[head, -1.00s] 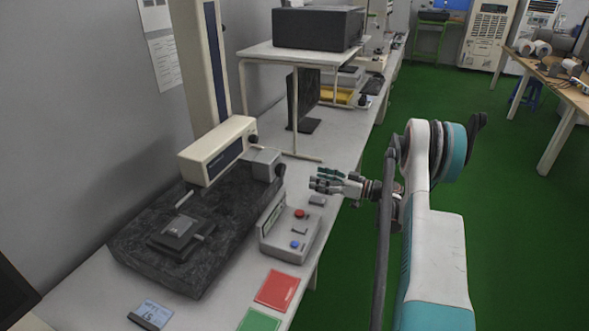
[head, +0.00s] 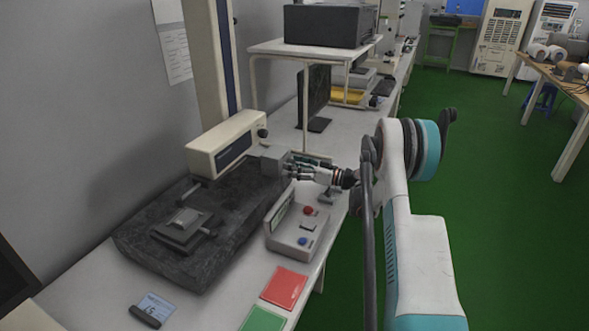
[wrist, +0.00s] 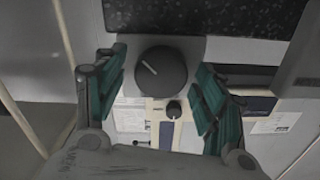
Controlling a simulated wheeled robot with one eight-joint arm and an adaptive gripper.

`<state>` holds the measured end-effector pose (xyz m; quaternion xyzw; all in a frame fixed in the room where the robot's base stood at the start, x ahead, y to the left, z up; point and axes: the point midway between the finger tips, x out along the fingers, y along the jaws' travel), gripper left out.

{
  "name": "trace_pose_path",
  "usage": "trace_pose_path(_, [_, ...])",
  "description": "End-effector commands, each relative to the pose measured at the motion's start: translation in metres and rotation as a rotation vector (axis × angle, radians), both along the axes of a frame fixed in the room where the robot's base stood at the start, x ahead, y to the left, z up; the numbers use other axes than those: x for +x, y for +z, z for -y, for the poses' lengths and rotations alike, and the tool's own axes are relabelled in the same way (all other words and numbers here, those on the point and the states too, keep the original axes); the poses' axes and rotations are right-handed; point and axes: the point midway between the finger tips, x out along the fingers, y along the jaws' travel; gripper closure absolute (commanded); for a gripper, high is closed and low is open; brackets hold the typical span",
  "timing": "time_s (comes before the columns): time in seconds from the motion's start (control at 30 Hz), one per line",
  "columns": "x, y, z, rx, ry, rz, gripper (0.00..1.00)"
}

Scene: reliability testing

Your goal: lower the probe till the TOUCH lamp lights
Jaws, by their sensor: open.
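The measuring machine's beige head (head: 222,146) is on a tall column, above a dark granite base (head: 160,255). A short probe (head: 194,182) appears below the head, above and apart from a small dark fixture (head: 186,228). A grey box (head: 272,160) sits at the head's right end. In the wrist view its dark round knob (wrist: 161,72) has a white pointer line. My gripper (head: 289,167) is at this box. In the wrist view its open teal fingers (wrist: 160,62) stand either side of the knob, with gaps showing. I cannot make out a TOUCH lamp.
A control box (head: 293,238) with red and blue buttons stands right of the granite base. A smaller knob (head: 263,133) is on the head's end. Red (head: 284,287) and green (head: 263,320) cards lie in front. A raised shelf (head: 300,50) stands behind.

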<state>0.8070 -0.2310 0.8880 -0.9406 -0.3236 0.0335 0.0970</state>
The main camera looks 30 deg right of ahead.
Motion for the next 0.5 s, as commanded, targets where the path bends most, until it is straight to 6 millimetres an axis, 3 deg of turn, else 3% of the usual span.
trace_pose_path(0.2, [0.0001,0.0003,0.0000,0.000,0.000,0.000,0.36])
trace_pose_path(0.4, [0.0000,0.0002,0.0000,0.000,0.000,0.000,0.80])
trace_pose_path(0.5, [0.0000,0.0002,0.0000,0.000,0.000,0.000,0.80])
